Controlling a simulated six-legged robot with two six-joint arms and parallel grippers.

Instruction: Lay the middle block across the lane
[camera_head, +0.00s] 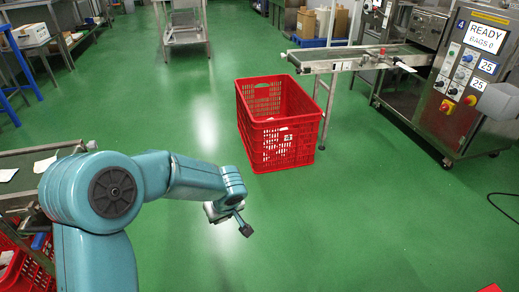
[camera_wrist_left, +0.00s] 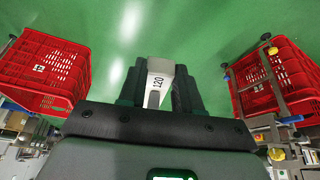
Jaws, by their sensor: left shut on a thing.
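My left gripper (camera_head: 240,225) is out over the green floor in the head view, at the end of my teal arm. In the left wrist view its two dark fingers (camera_wrist_left: 159,92) are shut on a pale block (camera_wrist_left: 160,70) marked "120". The block sits between the fingers, with open floor beyond it. In the head view the block is too small to make out clearly. My right gripper is not in view. Which block is the middle one, I cannot tell.
A red crate (camera_head: 278,130) stands on the floor ahead, beside a conveyor (camera_head: 345,65). A control machine (camera_head: 462,85) reading "READY BAGS 0" is at the right. A bench (camera_head: 25,165) stands at the left, with another red crate (camera_head: 25,272) below it. The middle floor is clear.

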